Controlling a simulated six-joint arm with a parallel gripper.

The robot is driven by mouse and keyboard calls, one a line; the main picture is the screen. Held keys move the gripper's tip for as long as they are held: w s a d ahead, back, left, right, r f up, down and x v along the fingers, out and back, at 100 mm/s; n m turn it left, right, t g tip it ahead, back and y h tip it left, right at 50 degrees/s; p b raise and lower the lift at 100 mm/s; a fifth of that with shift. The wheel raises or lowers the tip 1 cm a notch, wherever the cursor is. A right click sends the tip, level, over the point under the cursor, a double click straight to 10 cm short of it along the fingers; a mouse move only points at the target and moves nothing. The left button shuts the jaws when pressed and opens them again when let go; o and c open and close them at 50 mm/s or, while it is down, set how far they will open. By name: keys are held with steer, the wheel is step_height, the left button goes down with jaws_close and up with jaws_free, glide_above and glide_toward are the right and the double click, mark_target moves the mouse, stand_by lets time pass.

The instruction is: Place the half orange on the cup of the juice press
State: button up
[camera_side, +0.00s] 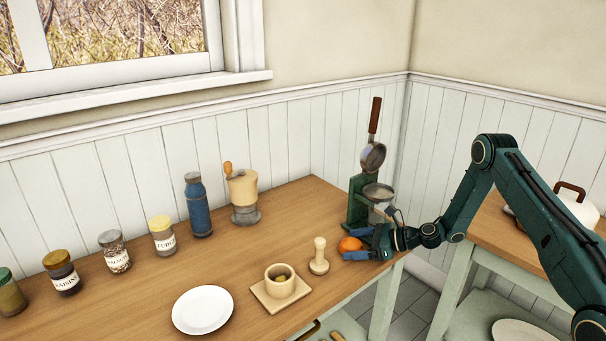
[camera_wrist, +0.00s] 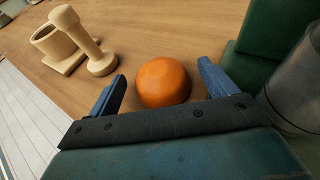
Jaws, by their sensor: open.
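The half orange (camera_side: 350,244) lies on the wooden table in front of the juice press. In the wrist view the half orange (camera_wrist: 163,82) sits between my open fingers, its rounded orange skin showing, with gaps on both sides. My gripper (camera_side: 358,243) is low over the table, fingers pointing left; in the wrist view my gripper (camera_wrist: 163,92) is open and holds nothing. The juice press (camera_side: 358,200) is green, with a raised lever with a brown handle. Its metal cup (camera_side: 379,191) is above and slightly right of my gripper. The cup's inside is hardly visible.
A wooden pestle (camera_side: 319,257) and a mortar (camera_side: 280,281) stand left of the orange. A white plate (camera_side: 203,310), several jars, a blue bottle (camera_side: 198,207) and a grinder (camera_side: 243,195) are farther left. The press's green body (camera_wrist: 255,58) is close beside my right finger.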

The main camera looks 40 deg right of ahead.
mark_target(357, 241)
steer(key=c, duration=1.1)
steer(key=shift+r, duration=0.1)
steer(key=shift+c, duration=0.2)
step_height(357, 241, up, 20)
stand_by(0.3)
stand_by(0.5)
